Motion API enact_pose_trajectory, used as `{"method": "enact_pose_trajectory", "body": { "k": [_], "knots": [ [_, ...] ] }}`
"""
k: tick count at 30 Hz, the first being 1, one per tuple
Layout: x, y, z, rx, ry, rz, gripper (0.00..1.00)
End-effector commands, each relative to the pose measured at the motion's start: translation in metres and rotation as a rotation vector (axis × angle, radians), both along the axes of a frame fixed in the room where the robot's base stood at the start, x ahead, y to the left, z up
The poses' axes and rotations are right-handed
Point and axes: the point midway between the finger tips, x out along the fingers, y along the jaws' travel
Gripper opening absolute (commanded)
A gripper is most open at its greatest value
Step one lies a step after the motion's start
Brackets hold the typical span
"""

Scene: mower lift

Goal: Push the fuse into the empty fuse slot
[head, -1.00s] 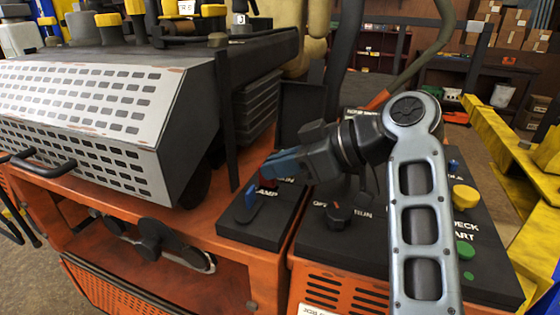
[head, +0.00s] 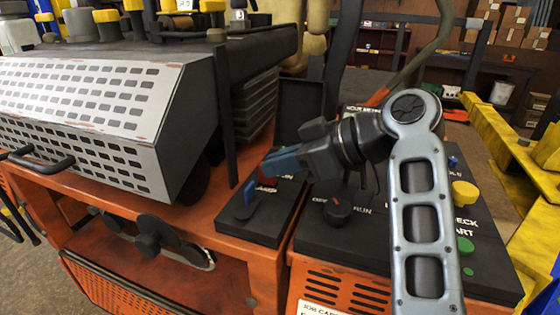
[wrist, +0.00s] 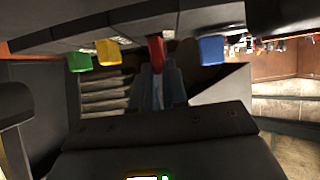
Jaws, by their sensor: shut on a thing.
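My gripper (head: 276,164) with blue fingers reaches left over the small black panel (head: 262,222). In the wrist view the fingers (wrist: 158,72) are shut on a red fuse (wrist: 156,48), which stands out past their tips towards the dark panel. In the head view only a bit of red (head: 266,181) shows under the fingertips. In the wrist view the red fuse is in line with a green fuse (wrist: 80,62), a yellow fuse (wrist: 108,52) and a blue fuse (wrist: 212,50). The slot itself is hidden, so I cannot tell how deep the red fuse sits.
A black control panel (head: 375,248) with a knob (head: 337,211), a yellow button (head: 465,193) and a green button (head: 465,245) lies under my arm. The grey perforated mower housing (head: 90,125) stands at the left. An orange frame (head: 190,222) runs below.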

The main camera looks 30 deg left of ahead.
Motion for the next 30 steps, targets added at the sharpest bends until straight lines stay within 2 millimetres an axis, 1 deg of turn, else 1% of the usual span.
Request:
{"method": "enact_pose_trajectory", "body": {
  "k": [23,24,30],
  "knots": [
    [0.000,0.000,-0.015,0.000,0.000,0.000,0.00],
    [0.000,0.000,-0.014,0.000,0.000,0.000,0.16],
    [0.000,0.000,-0.015,-0.001,0.001,0.000,0.35]
  ]
}}
